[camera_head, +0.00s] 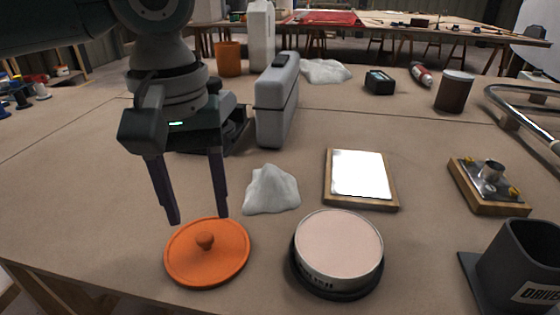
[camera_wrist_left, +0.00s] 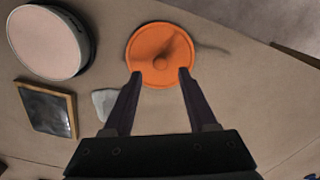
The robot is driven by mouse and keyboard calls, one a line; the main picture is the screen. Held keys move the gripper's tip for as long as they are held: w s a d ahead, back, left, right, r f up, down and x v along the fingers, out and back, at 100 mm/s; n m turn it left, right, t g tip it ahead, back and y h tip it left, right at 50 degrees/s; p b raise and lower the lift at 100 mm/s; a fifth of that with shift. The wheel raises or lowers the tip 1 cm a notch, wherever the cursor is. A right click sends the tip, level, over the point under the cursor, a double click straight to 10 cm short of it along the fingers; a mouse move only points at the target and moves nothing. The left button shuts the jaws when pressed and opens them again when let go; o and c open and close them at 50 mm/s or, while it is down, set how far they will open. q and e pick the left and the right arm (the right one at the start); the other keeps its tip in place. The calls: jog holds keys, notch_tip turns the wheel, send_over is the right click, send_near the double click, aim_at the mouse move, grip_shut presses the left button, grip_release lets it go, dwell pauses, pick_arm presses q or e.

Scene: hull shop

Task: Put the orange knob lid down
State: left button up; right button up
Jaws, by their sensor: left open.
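The orange knob lid (camera_head: 208,252) lies flat on the table near its front edge, knob up. It also shows in the left wrist view (camera_wrist_left: 158,50), just beyond the fingertips. My left gripper (camera_head: 198,219) is open and empty, with its fingers pointing down above the lid and apart from the knob. In the left wrist view the two fingertips of the left gripper (camera_wrist_left: 159,76) are spread, with the lid's near part between and beyond them. My right gripper is not in view.
A round tin with a pale top (camera_head: 339,248) stands right of the lid. A crumpled white lump (camera_head: 271,190) lies behind it. A wood-framed panel (camera_head: 361,178), a grey case (camera_head: 277,100) and a dark holder (camera_head: 519,265) stand around. Bare table lies left of the lid.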

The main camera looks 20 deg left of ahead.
aim_at(205, 236)
pick_arm(q)
notch_tip(205, 236, up, 8)
jog(key=f+p, duration=0.1)
jog(key=p, duration=0.1)
jog(key=s+d+f+m+t+h, duration=0.1)
jog(key=s+d+f+m+h, duration=0.1)
jog(key=s+d+f+m, duration=0.3)
jog(key=s+d+f+m+t+h, duration=0.1)
jog(key=s+d+f+m, duration=0.15)
jog(key=d, duration=0.35)
jog(key=s+a+f+m+t+y, duration=0.1)
jog(key=s+a+y, duration=0.1)
jog(key=s+a, duration=0.6)
jog(key=shift+s+f+m+t+y, duration=0.25)
jog(key=shift+s+m+t+y, duration=0.05)
jog(key=shift+m+y, duration=0.1)
